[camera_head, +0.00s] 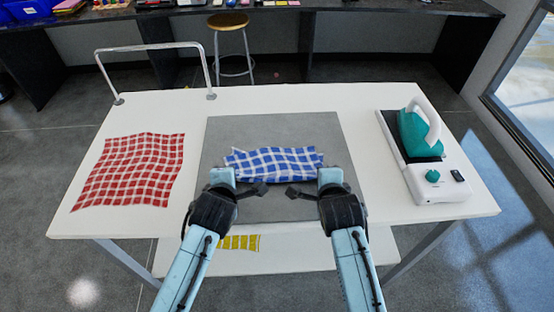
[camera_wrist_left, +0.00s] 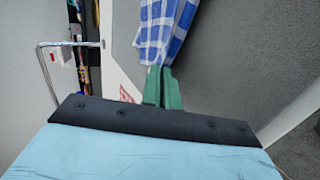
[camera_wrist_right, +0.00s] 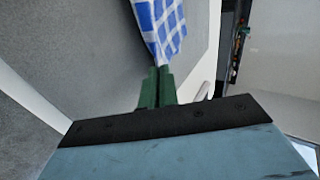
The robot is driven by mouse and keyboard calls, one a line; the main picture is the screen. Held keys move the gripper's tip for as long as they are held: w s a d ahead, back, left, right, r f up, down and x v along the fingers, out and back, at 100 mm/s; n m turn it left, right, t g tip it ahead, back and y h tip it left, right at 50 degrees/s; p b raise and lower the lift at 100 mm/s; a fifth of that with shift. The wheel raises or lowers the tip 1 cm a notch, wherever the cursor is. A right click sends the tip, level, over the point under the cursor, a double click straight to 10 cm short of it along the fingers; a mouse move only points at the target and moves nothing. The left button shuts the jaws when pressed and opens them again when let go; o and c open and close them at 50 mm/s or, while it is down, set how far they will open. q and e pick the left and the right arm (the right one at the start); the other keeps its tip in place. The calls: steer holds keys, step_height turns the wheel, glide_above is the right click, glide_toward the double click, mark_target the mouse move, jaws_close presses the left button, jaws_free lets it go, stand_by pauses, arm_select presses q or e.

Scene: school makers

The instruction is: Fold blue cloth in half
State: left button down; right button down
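The blue and white checked cloth (camera_head: 275,160) is over the grey mat (camera_head: 270,130) in the middle of the table. It is bunched, with a wavy outline, and its near edge lies between my two grippers. My left gripper (camera_head: 224,176) is at its near left corner; the left wrist view shows the fingers (camera_wrist_left: 162,88) close together with the cloth (camera_wrist_left: 165,30) gathered at their tips. My right gripper (camera_head: 330,177) is at its near right corner; the right wrist view shows its fingers (camera_wrist_right: 157,85) shut on the cloth (camera_wrist_right: 162,25). The pinched corners are partly hidden.
A red checked cloth (camera_head: 132,170) lies flat at the left. A metal frame (camera_head: 155,47) rises at the back left. A yellow cloth (camera_head: 240,242) is on the lower shelf.

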arm_select(q)
steer(key=c, duration=1.3)
jaws_free()
arm_select(e)
steer(key=c, duration=1.3)
jaws_free()
arm_select(q)
steer(key=shift+r, duration=0.1)
